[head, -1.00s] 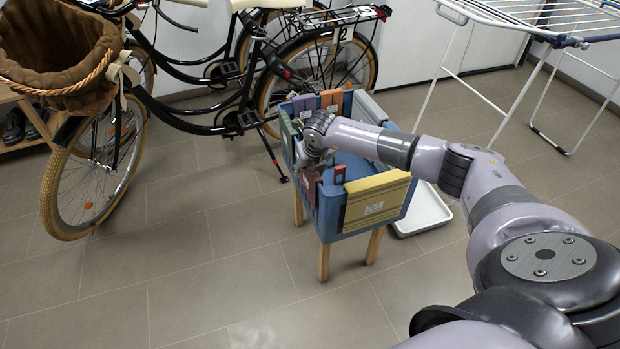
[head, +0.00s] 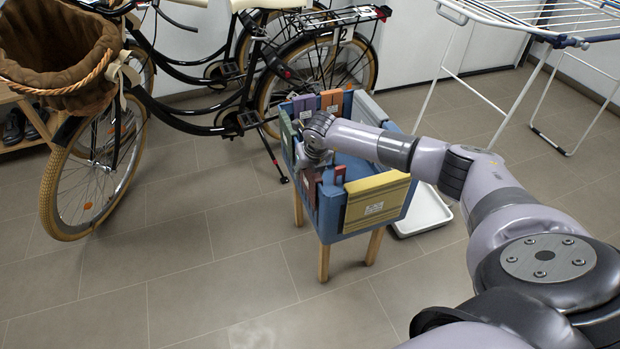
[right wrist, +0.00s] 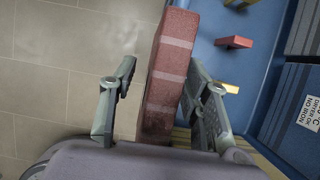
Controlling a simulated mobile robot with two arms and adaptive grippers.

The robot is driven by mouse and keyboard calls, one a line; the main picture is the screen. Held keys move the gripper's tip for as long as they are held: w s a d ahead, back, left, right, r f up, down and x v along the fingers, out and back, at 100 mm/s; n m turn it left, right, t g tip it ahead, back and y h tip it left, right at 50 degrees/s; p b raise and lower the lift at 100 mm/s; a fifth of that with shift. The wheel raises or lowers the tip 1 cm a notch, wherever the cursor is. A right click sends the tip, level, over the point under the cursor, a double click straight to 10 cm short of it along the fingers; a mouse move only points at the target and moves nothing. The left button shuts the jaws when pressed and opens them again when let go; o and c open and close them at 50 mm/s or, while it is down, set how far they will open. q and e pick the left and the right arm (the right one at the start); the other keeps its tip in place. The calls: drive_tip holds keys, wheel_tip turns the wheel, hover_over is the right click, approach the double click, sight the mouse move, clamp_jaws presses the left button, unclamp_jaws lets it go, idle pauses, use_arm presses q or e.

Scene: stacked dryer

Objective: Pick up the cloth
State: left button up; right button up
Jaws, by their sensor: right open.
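A red cloth with paler pink stripes (right wrist: 171,70) hangs folded over the wall of a blue bin (right wrist: 262,60). In the right wrist view my right gripper (right wrist: 160,72) is open, with one finger on each side of this cloth. The left finger is outside the bin over the floor, the right finger on the bin's inner side. In the head view the right gripper (head: 312,156) is at the left wall of the bin (head: 331,216), and my wrist hides most of the cloth there. My left gripper is out of view.
Other cloths hang over the bin walls, including a yellow one (head: 377,200) and an orange one (head: 332,100). Small red and yellow pieces show inside the bin. A bicycle (head: 220,110) stands behind left, a drying rack (head: 545,40) behind right, a white tray (head: 428,212) beside the bin.

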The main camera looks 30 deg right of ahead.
clamp_jaws()
idle(0.8)
